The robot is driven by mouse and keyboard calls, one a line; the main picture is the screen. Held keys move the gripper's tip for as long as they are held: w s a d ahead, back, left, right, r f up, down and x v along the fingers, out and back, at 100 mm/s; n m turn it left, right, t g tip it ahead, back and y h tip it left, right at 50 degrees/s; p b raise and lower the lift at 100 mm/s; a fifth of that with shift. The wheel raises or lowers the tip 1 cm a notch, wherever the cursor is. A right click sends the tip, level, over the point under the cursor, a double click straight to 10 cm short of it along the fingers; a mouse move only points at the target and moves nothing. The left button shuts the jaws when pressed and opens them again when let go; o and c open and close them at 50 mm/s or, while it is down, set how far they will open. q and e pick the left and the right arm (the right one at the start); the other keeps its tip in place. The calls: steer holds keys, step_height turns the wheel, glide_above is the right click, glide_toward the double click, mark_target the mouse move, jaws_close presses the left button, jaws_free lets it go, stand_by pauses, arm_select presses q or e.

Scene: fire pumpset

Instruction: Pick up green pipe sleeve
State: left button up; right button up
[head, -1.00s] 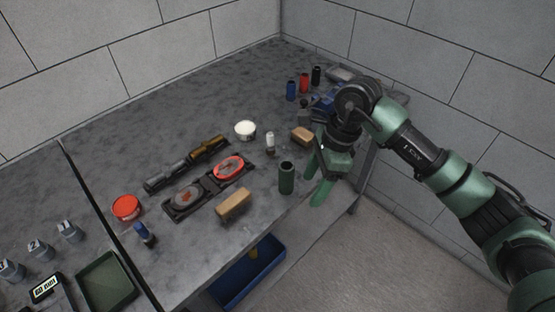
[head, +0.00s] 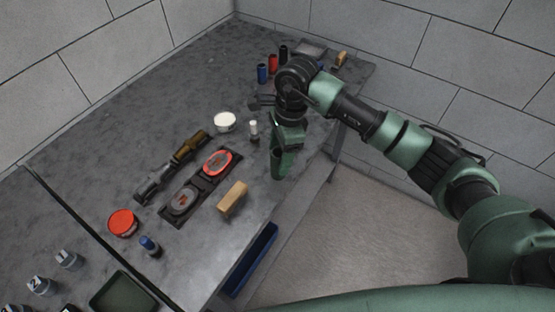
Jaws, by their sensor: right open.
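The green pipe sleeve (head: 279,166) stands upright near the front edge of the grey workbench in the head view. Its upper part is mostly hidden by my right gripper. My right gripper (head: 284,150) points down at the sleeve, open, with its green fingers overlapping the sleeve's top in the picture. I cannot tell whether the fingers touch the sleeve. My left gripper is not in view.
A tan block (head: 232,197), a small white-capped bottle (head: 253,130) and a white round tub (head: 225,122) are nearby. Blue (head: 262,73), red (head: 272,64) and black (head: 283,54) sleeves stand at the back. A blue bin (head: 252,258) is below the bench edge.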

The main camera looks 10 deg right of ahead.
mark_target(277, 163)
steer(key=shift+a+f+p, duration=0.2)
steer(key=shift+f, duration=0.4)
steer(key=shift+a+f+p, duration=0.15)
steer(key=shift+f+p, duration=0.05)
steer(key=shift+f, duration=0.9)
jaws_close()
steer(key=shift+w+r, duration=0.1)
steer(key=shift+r, duration=0.1)
